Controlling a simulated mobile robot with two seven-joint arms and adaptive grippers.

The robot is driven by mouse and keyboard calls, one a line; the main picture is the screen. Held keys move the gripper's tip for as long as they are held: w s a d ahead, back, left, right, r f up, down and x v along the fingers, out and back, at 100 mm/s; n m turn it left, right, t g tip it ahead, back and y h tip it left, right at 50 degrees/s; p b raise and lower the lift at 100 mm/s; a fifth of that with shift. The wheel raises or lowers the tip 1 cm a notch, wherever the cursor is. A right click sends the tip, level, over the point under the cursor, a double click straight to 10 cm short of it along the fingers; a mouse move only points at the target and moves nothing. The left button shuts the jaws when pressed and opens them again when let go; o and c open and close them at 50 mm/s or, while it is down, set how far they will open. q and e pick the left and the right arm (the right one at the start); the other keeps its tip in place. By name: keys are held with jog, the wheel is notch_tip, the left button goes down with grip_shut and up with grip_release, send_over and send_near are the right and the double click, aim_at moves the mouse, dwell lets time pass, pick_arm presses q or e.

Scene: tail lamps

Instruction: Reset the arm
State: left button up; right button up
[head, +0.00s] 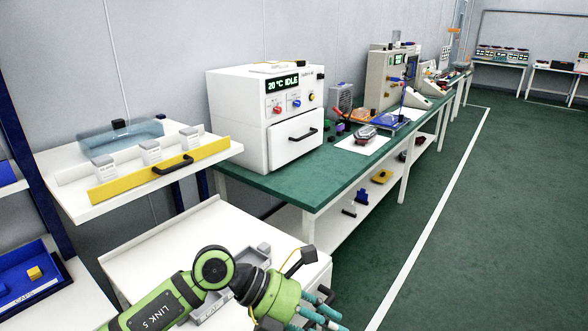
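My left arm (178,300), green with dark joints, comes in from the bottom left and reaches over a low white surface. My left gripper (322,312), with teal finger parts, is at the bottom edge, just past the right end of that surface. Its tips are partly cut off by the frame, so I cannot tell whether it is open or holds anything. My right gripper is not in view.
A white oven-like box (250,140) reading "20 °C IDLE" stands on the green bench (335,178). A white shelf with a yellow-fronted edge (140,176) is at left. A blue tray (30,280) is at lower left. The green floor (480,230) at right is clear.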

pick_arm(q)
notch_tip(320, 180, up, 12)
jog(key=d+r+n+t+h, duration=0.1)
jog(key=d+n+t+h, duration=0.2)
jog(key=n+t+h, duration=0.35)
jog(key=w+a+r+n+t, duration=0.2)
jog(key=w+a+n+t, duration=0.2)
jog(key=a+n+t, duration=0.5)
jog(key=w+a+f+n+t+y, duration=0.1)
jog(key=a+f+n+t+y, duration=0.2)
jog(key=a+f+n+y, duration=1.6)
jog(key=s+f+n+g, duration=0.7)
jog(key=s+f, duration=0.3)
jog(key=s+f+g+h, duration=0.1)
jog(key=s+f+g, duration=0.2)
jog(key=s, duration=0.4)
jog(key=s+f+g, duration=0.3)
jog(key=s+g, duration=0.1)
jog(key=s, duration=0.3)
notch_tip(320, 180, down, 23)
jog(key=s, duration=0.2)
jog(key=s+a+f+g, duration=0.2)
jog(key=s+f, duration=1.2)
jog(key=shift+s+a, duration=0.3)
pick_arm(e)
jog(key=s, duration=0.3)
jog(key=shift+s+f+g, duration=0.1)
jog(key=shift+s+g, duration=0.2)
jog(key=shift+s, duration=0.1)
